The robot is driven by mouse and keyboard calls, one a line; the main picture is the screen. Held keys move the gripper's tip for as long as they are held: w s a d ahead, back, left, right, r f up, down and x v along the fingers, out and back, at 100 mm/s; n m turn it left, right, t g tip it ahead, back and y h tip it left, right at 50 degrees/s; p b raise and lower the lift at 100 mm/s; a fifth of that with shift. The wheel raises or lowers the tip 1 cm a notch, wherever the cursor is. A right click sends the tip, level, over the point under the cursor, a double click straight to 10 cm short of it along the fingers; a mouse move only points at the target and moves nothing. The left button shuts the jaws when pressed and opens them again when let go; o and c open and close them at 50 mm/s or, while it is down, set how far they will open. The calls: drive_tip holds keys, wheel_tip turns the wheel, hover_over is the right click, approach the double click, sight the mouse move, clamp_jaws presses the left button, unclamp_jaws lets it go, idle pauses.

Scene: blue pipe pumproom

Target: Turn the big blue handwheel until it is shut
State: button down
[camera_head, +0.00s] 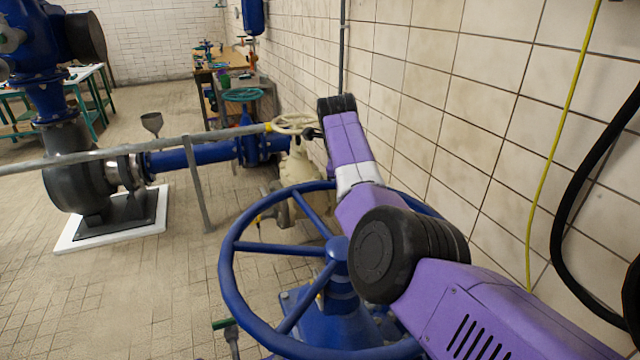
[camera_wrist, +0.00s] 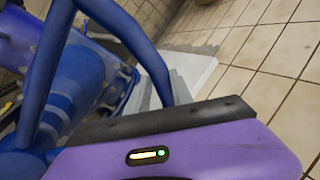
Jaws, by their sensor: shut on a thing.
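The big blue handwheel (camera_head: 232,225) stands in front of me in the head view, on a blue valve body (camera_head: 335,322). It has a round rim, several spokes and a raised hub. My arm crosses over its right side and hides part of the rim. In the wrist view, blue bars of the wheel (camera_wrist: 125,30) show very close, and one runs down behind the dark edge of my gripper (camera_wrist: 165,122). My gripper is shut on the wheel.
A cream valve with a pale handwheel (camera_head: 293,123) stands just beyond. The tiled wall (camera_head: 480,110) is close on the right, with a yellow cable (camera_head: 562,130) and black hose (camera_head: 570,190).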

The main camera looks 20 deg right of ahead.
sight(422, 207)
drive_tip(key=s+d+m, duration=0.2)
drive_tip(key=d, duration=0.1)
drive_tip(key=s+d+m+g+h, duration=0.1)
drive_tip(key=s+d, duration=0.1)
drive_tip(key=s+d+m+g, duration=0.1)
drive_tip(key=s+d+m, duration=0.1)
drive_tip(key=s+d, duration=0.1)
drive_tip(key=shift+d+m+h+p, duration=0.3)
drive_tip(key=s+d+m, duration=0.1)
drive_tip(key=s, duration=0.1)
drive_tip(key=s+d+m+g, duration=0.1)
drive_tip(key=s+m, duration=0.1)
drive_tip(key=s, duration=0.1)
drive_tip(key=s+d+m+g, duration=0.1)
drive_tip(key=s, duration=0.2)
drive_tip(key=shift+s+d+m, duration=0.2)
drive_tip(key=shift+d+m, duration=0.1)
drive_tip(key=shift+m, duration=0.1)
drive_tip(key=shift+s+d+m, duration=0.15)
drive_tip(key=shift+s+m, duration=0.25)
drive_tip(key=shift+s, duration=0.4)
drive_tip(key=c, duration=1.1)
unclamp_jaws()
drive_tip(key=shift+c, duration=0.2)
drive_tip(key=b+v, duration=0.1)
drive_tip(key=v, duration=0.6)
drive_tip(key=shift+w+a+r, duration=0.2)
drive_tip(key=shift+a+r, duration=0.1)
drive_tip(key=shift+a, duration=0.05)
drive_tip(key=shift+c, duration=0.2)
